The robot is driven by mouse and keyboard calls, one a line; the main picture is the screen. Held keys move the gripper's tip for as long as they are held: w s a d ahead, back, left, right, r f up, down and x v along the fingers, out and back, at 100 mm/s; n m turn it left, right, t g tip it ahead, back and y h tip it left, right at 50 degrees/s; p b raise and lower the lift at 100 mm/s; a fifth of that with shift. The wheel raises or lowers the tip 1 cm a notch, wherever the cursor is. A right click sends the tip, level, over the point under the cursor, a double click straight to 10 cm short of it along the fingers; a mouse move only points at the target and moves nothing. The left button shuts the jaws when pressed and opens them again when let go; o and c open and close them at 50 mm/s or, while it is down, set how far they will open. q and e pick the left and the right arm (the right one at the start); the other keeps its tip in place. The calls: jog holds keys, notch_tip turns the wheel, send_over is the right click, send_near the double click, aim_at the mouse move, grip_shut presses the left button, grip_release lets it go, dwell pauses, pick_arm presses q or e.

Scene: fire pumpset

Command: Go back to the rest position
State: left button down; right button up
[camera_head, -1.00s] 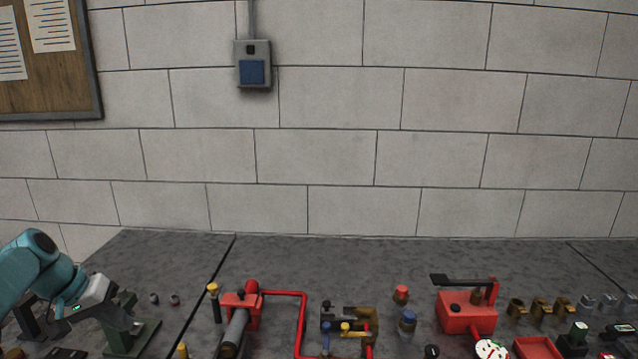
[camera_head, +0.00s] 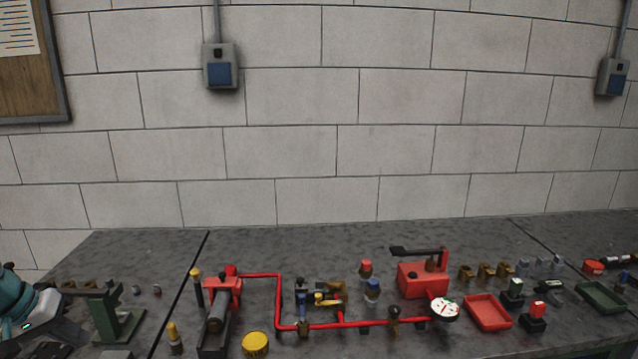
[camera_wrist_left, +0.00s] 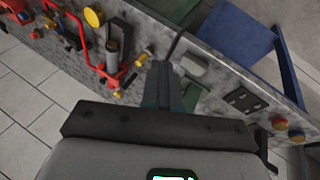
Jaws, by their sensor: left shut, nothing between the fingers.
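My left gripper comes in at the lower left edge of the head view, beside a green stand (camera_head: 105,318); its fingers are hard to make out there. In the left wrist view my left gripper (camera_wrist_left: 162,78) is shut and empty, its fingers pointing toward the workbench edge. It is apart from the red pump parts. My right gripper is in neither view.
The grey workbench (camera_head: 340,238) carries a red pipe assembly (camera_head: 279,300), a red hand pump (camera_head: 423,280), a white gauge (camera_head: 445,309), a red tray (camera_head: 487,312) and a green tray (camera_head: 601,297). A blue chair-like object (camera_wrist_left: 235,42) shows in the left wrist view.

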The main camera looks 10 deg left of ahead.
pick_arm(q)
jog(key=w+d+f+g, duration=0.1)
jog(key=w+d+f, duration=0.2)
jog(key=f, duration=0.3)
jog(key=w+d+f, duration=0.2)
jog(key=d+f, duration=0.2)
jog(key=f, duration=0.3)
jog(key=d+f+m+g, duration=0.1)
jog(key=d+f+g, duration=0.1)
jog(key=d+f, duration=1.3)
jog(key=s+d+f+m, duration=0.1)
jog(key=s+d+f, duration=0.2)
jog(key=s+d, duration=0.3)
jog(key=s+d+f+m+g, duration=0.1)
jog(key=s+d+f, duration=0.2)
jog(key=s+d, duration=0.3)
jog(key=s+d+f+h, duration=0.1)
jog(key=s+d+f, duration=0.2)
jog(key=s+d, duration=0.4)
jog(key=shift+d+m, duration=0.4)
jog(key=shift+d, duration=0.7)
